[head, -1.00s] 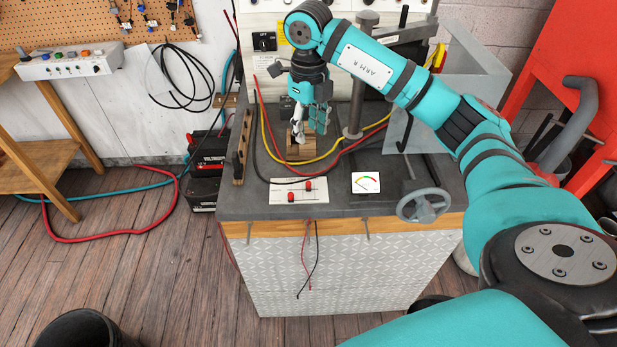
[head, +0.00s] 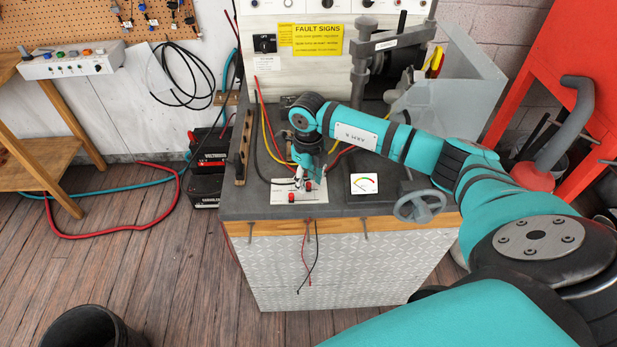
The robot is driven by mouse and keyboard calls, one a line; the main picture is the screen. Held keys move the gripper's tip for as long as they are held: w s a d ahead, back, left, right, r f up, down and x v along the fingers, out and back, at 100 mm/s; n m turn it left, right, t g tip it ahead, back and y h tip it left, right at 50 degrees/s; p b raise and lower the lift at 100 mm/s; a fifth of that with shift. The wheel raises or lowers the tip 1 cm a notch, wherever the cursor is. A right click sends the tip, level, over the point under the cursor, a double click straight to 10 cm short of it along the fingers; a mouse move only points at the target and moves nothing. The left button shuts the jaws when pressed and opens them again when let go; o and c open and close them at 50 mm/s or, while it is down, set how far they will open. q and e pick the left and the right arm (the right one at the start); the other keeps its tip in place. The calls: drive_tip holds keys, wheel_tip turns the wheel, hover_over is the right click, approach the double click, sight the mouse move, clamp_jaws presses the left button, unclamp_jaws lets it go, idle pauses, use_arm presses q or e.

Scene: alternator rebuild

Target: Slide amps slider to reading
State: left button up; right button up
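A white slider panel (head: 280,197) with red slider knobs lies flat on the dark bench top near its front edge. One red knob (head: 291,197) shows on the nearer slot; the other is partly hidden by my gripper. My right gripper (head: 301,184) points down over the panel, close to the upper knob. Whether its fingers touch the knob or are open or shut is too small to tell. A white gauge (head: 364,184) with a coloured arc sits to the right of the panel. My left gripper is out of view.
The dark bench top (head: 240,205) carries red, yellow and black cables behind the panel. A grey handwheel (head: 419,206) stands at the front right edge. A yellow fault sign (head: 318,39) is on the back panel. A wooden rack (head: 243,146) stands at the left edge.

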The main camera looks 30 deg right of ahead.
clamp_jaws()
idle(0.4)
drive_tip(key=w+a, duration=0.1)
drive_tip(key=a+b, duration=0.1)
drive_tip(key=w+a+b, duration=0.1)
drive_tip(key=a, duration=0.1)
drive_tip(key=shift+w+a, duration=0.1)
drive_tip(key=shift+w, duration=0.2)
unclamp_jaws()
drive_tip(key=shift+a, duration=0.1)
